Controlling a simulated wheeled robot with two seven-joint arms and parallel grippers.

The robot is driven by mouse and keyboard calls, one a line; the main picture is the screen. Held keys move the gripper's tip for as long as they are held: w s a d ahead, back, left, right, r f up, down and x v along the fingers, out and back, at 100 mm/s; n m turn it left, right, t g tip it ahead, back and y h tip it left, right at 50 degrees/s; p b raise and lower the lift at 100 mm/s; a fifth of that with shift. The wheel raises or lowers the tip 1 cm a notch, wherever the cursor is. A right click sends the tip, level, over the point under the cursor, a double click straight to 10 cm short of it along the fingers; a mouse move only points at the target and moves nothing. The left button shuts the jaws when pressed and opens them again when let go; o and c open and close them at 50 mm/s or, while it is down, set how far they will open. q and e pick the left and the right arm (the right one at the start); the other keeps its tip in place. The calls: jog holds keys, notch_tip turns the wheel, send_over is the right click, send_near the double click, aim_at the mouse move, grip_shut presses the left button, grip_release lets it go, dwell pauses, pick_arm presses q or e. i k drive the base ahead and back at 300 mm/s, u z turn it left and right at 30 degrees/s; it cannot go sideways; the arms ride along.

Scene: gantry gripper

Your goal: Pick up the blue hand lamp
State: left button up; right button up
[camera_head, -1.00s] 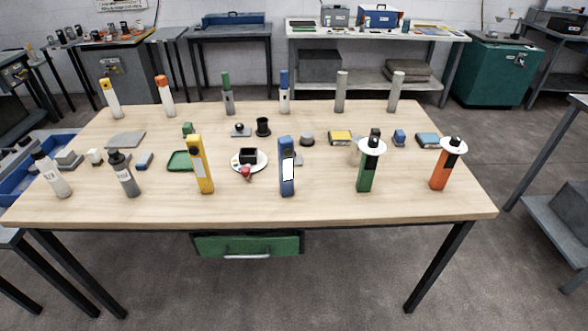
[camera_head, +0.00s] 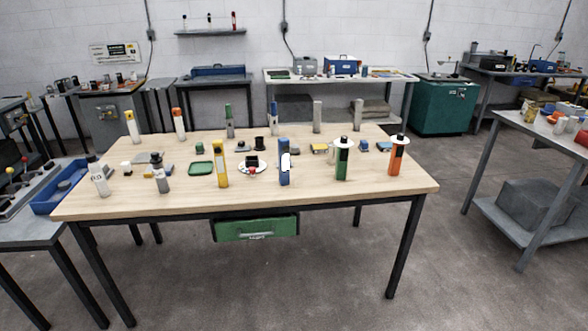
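The blue hand lamp (camera_head: 284,164) stands upright near the front middle of the wooden table (camera_head: 330,193), with a white patch on its right side. A second, thinner blue-topped item (camera_head: 274,117) stands at the back of the table; I cannot tell if it is also a lamp. Neither of my grippers shows in the head view.
A yellow lamp (camera_head: 219,165) stands left of the blue one; a green lamp (camera_head: 343,160) and an orange lamp (camera_head: 397,156) stand to its right. A white plate (camera_head: 240,167) lies close by. A green drawer (camera_head: 256,227) hangs under the table. Floor in front is clear.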

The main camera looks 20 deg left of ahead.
aim_at(284, 157)
jog(key=u, duration=0.75)
jog(key=i, duration=0.7)
jog(key=u, duration=0.75)
